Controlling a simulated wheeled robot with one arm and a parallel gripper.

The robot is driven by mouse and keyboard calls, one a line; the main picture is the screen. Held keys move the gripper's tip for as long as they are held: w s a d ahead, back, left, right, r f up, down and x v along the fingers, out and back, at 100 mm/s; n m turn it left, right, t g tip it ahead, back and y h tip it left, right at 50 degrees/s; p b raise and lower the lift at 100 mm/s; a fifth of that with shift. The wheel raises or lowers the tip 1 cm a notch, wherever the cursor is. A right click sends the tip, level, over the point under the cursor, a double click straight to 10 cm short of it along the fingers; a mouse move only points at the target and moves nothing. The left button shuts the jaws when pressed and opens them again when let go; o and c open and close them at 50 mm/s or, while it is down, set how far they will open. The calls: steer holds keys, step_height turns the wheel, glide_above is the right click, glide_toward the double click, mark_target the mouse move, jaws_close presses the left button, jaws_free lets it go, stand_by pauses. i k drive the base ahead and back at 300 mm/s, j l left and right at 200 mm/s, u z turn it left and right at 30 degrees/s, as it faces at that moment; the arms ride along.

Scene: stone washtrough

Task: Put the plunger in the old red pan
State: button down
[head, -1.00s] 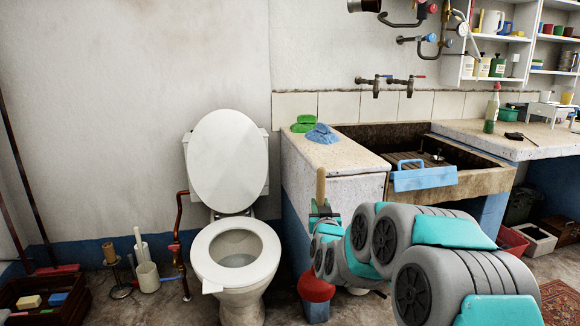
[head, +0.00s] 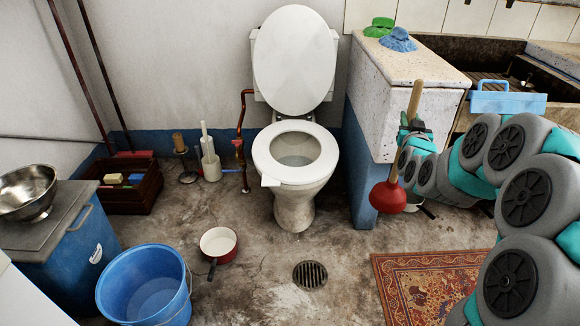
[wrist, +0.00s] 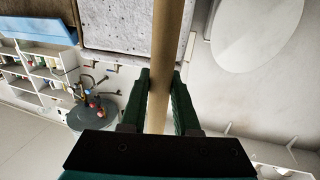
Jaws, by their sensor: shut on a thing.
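The plunger has a red rubber cup (head: 388,196) at the bottom and a wooden handle (head: 415,100). My gripper (head: 412,133) is shut on the handle and holds the plunger nearly upright, slightly tilted, in front of the stone trough's side. In the wrist view the handle (wrist: 166,60) runs between the two green fingers of my gripper (wrist: 160,100). The old red pan (head: 218,245), white inside with a red outside and a dark handle, sits on the floor left of the toilet's foot. The pan looks empty and is well to the left of the plunger.
A white toilet (head: 295,155) stands between plunger and pan. A blue bucket (head: 146,288) is left of the pan, near a blue bin (head: 70,245) with a steel bowl (head: 30,190). A floor drain (head: 310,275) and a patterned rug (head: 425,285) lie in front. Floor around the pan is mostly clear.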

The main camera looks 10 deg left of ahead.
mark_target(220, 250)
steer(key=i+u, duration=0.1)
steer(key=u, duration=1.45)
steer(key=i+l, duration=0.1)
steer(key=l, duration=0.15)
steer(key=i+l+u, duration=0.1)
steer(key=i+l, duration=0.05)
steer(key=l, duration=0.1)
